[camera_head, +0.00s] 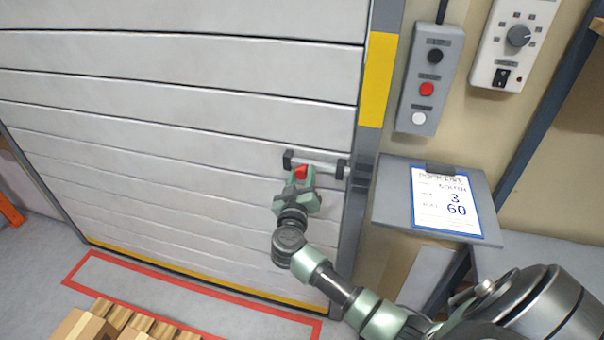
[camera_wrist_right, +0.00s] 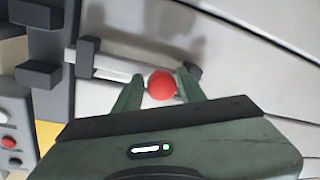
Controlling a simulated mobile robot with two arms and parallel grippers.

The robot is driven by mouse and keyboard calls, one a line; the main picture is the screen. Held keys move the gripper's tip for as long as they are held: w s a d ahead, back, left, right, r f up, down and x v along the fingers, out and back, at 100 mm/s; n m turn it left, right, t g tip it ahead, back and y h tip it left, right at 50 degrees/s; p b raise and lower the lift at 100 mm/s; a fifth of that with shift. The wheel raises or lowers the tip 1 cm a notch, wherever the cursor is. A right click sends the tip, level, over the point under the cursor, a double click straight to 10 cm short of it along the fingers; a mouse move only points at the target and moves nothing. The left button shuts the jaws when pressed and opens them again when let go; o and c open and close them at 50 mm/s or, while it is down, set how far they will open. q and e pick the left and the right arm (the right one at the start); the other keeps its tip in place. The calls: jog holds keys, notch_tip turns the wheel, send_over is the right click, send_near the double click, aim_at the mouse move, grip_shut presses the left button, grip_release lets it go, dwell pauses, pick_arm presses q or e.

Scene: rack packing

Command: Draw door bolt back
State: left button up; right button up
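The door bolt (camera_head: 322,165) is a pale bar in dark brackets on the white slatted door (camera_head: 200,110), near its right edge. Its red knob (camera_head: 301,172) also shows in the right wrist view (camera_wrist_right: 162,86). My right gripper (camera_wrist_right: 158,88) has its green fingers on either side of the knob, with a narrow gap at the left finger; it also shows in the head view (camera_head: 300,180). The bar's end sticks out a little past the bracket (camera_wrist_right: 88,58) toward the dark door post (camera_head: 359,190). Whether it enters the catch on the post is unclear. My left gripper is out of view.
A control box with buttons (camera_head: 431,80) and a switch panel (camera_head: 515,45) hang on the wall right of the door. A clipboard (camera_head: 446,203) lies on a grey stand below them.

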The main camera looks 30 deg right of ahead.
jog(key=shift+r, duration=0.15)
jog(key=shift+a, duration=0.1)
jog(key=v, duration=0.7)
jog(key=shift+s+a, duration=0.2)
jog(key=shift+s, duration=0.05)
dwell(0.3)
